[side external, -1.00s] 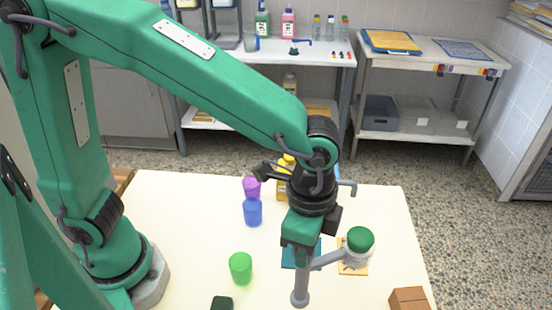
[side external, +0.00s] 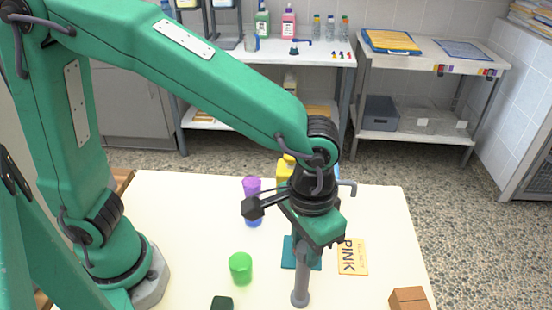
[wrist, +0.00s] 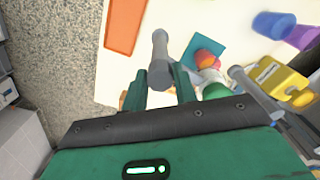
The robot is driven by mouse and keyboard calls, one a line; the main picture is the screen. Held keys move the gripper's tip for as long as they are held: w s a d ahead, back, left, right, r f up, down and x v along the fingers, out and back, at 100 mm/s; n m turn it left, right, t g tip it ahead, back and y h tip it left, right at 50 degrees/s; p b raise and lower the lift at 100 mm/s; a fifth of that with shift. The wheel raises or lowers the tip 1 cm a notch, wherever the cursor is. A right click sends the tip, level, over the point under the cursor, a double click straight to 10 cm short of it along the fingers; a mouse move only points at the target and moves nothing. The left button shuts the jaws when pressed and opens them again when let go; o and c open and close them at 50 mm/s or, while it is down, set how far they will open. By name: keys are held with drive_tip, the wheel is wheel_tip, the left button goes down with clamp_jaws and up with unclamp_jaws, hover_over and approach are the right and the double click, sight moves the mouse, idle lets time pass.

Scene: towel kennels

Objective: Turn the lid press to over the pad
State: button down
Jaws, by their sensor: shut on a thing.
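The lid press has a grey post (side external: 301,275) standing in the side view. It also shows between my fingers in the wrist view (wrist: 160,48). Its head, white with a green top (wrist: 214,88), is right of my fingers in the wrist view, partly covered; my gripper hides it in the side view. My gripper (wrist: 160,85) is shut on the lid press. The teal pad (side external: 290,255) lies behind the post; it also shows in the wrist view (wrist: 203,42). A small orange-and-pink thing (wrist: 206,60) overlaps the pad there. Whether the head is over it, I cannot tell.
A card reading PINK (side external: 352,258) lies right of the pad. A green cup (side external: 241,268) stands left, with purple (side external: 251,185) and blue (wrist: 270,25) cups behind. A yellow bottle (wrist: 278,75) is near a grey hooked rod (side external: 350,188). A brown block (side external: 408,299) is front right.

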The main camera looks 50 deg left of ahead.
drive_tip(key=shift+n, duration=0.9)
drive_tip(key=c, duration=1.1)
unclamp_jaws()
drive_tip(key=shift+r, duration=0.1)
drive_tip(key=shift+r, duration=3.85)
